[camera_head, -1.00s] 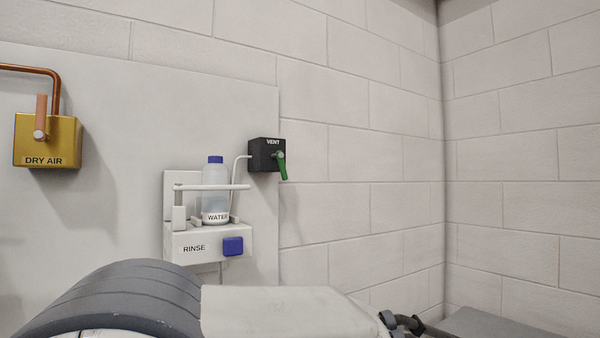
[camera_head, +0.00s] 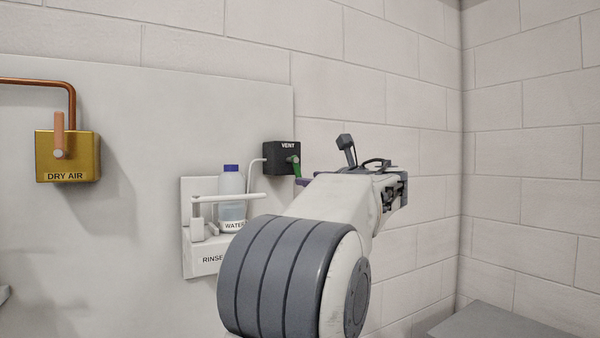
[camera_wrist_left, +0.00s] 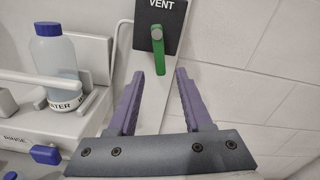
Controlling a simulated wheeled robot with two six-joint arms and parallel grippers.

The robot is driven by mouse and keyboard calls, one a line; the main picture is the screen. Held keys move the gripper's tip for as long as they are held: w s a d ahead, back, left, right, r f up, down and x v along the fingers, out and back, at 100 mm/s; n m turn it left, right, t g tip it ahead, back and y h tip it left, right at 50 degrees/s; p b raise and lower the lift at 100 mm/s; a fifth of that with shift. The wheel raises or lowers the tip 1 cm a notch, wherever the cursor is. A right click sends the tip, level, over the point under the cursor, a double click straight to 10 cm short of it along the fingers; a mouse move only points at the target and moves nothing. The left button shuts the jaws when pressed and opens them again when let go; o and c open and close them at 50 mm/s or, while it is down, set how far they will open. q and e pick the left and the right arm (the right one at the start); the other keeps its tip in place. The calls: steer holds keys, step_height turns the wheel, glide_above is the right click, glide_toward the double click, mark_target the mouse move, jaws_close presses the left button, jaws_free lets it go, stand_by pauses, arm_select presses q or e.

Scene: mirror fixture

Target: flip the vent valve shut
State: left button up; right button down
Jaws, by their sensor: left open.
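The vent valve (camera_head: 279,158) is a dark box marked VENT on the wall, with a green handle (camera_head: 294,162) on its front. In the left wrist view the box (camera_wrist_left: 167,12) is at the top and the handle (camera_wrist_left: 158,52) hangs downward. My left gripper (camera_wrist_left: 159,76) is open, its purple fingers on either side of the handle's lower end in that view. I cannot tell whether they touch it. In the head view my left arm covers most of the gripper; a purple finger part (camera_head: 303,181) shows just below the handle. My right gripper is out of view.
A water bottle (camera_head: 232,187) stands left of the valve on a white rinse unit (camera_head: 192,262), behind a white bar (camera_head: 250,198). A yellow DRY AIR box (camera_head: 82,160) with a copper handle (camera_head: 59,132) is further left. The block wall at right is bare.

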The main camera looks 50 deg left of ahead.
mark_target(297, 170)
arm_select(q)
steer(key=p+x, duration=0.2)
steer(key=x, duration=0.4)
steer(key=shift+w+a+p, duration=0.1)
steer(key=shift+a+p, duration=0.2)
jaws_close()
